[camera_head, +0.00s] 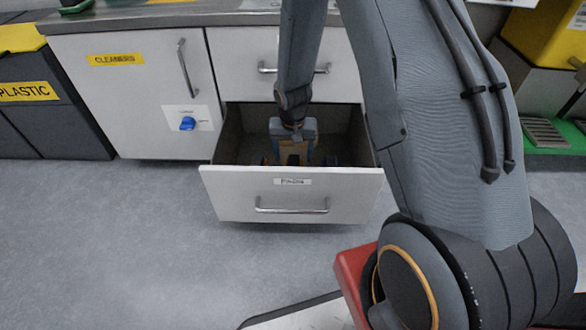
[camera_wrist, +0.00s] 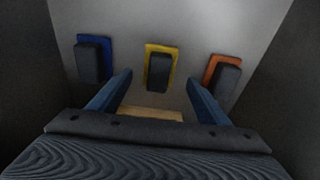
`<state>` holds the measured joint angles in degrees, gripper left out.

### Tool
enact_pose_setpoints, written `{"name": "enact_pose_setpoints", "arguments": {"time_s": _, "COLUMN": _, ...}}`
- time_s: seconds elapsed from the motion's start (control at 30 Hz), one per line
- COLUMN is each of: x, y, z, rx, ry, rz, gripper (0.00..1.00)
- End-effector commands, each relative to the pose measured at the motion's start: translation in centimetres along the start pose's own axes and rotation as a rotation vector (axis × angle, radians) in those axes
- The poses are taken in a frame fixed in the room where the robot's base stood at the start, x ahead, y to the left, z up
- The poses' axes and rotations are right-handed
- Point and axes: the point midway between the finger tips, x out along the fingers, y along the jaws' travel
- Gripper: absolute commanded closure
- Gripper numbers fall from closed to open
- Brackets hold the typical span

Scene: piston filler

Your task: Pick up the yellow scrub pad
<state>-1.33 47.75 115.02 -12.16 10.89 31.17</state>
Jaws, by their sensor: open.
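The yellow scrub pad (camera_wrist: 148,84) lies on the drawer floor in the wrist view, in the middle of a row of three pads. It shows a yellow border with a dark grey block on top. My gripper (camera_wrist: 158,86) points down into the drawer, its two blue fingers apart, one on each side of the yellow pad's line. Nothing is between the fingertips that I can see held. In the head view my gripper (camera_head: 292,158) is inside the open drawer (camera_head: 291,196), and the pads are mostly hidden behind it and the drawer front.
A blue pad (camera_wrist: 80,46) lies left of the yellow one, and an orange pad (camera_wrist: 210,68) lies right, both with dark blocks. A tan piece (camera_wrist: 150,114) shows near the gripper base. The drawer walls enclose the gripper. A closed cupboard (camera_head: 130,100) stands left.

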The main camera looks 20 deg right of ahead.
Motion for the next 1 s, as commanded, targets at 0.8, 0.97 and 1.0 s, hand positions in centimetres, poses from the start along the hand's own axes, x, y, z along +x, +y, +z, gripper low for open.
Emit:
{"name": "enact_pose_setpoints", "arguments": {"time_s": 0.8, "x": 4.8, "y": 0.2, "z": -0.2, "rx": 0.000, "ry": -0.001, "rz": 0.000, "gripper": 0.43}}
{"name": "enact_pose_setpoints", "arguments": {"time_s": 0.97, "x": 4.8, "y": 0.2, "z": -0.2, "rx": 0.000, "ry": -0.001, "rz": 0.000, "gripper": 0.70}}
{"name": "enact_pose_setpoints", "arguments": {"time_s": 1.0, "x": 4.8, "y": 0.2, "z": -0.2, "rx": 0.000, "ry": -0.001, "rz": 0.000, "gripper": 0.75}}
